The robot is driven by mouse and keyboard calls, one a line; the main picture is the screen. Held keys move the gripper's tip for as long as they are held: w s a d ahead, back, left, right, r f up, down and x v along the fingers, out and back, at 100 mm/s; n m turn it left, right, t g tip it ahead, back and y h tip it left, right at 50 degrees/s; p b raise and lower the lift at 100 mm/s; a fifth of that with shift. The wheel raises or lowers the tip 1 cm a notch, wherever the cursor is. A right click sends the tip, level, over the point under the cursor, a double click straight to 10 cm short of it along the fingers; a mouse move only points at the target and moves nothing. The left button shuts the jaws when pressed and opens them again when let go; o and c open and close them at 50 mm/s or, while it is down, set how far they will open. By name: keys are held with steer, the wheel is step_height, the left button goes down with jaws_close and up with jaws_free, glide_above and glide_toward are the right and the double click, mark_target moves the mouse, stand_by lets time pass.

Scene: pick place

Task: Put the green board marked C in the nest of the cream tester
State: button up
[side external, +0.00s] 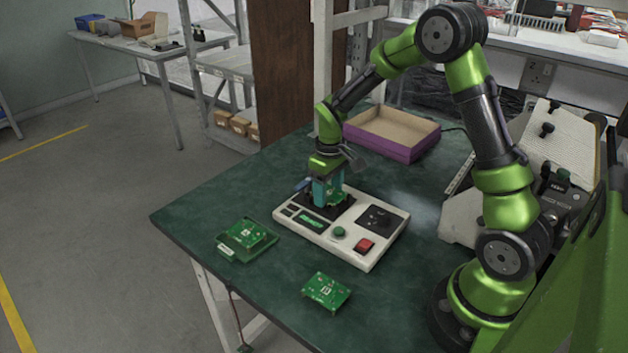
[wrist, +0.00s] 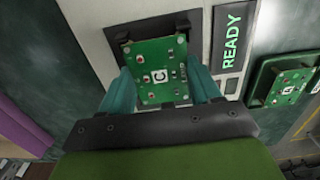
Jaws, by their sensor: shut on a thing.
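The green board marked C (wrist: 150,88) is between the two teal fingers of my gripper (wrist: 162,86), which is shut on its two side edges. The letter C faces the wrist camera. The black nest (wrist: 122,36) of the cream tester (wrist: 92,15) shows around and behind the board. In the side view my gripper (side external: 328,192) points down over the nest on the tester (side external: 372,252), with the board (side external: 338,197) partly hidden by the fingers. I cannot tell whether the board touches the nest floor or hangs just above it. The tester's display (wrist: 232,38) reads READY.
A green tray (side external: 228,251) with another green board (side external: 247,233) sits left of the tester. A loose green board (side external: 326,291) lies in front of it. A purple-sided open box (side external: 400,148) stands behind. The green table is clear between them.

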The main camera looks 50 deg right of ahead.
steer(key=shift+f, duration=0.15)
steer(key=o, duration=0.9)
steer(key=c, duration=0.3)
steer(key=shift+r, duration=3.5)
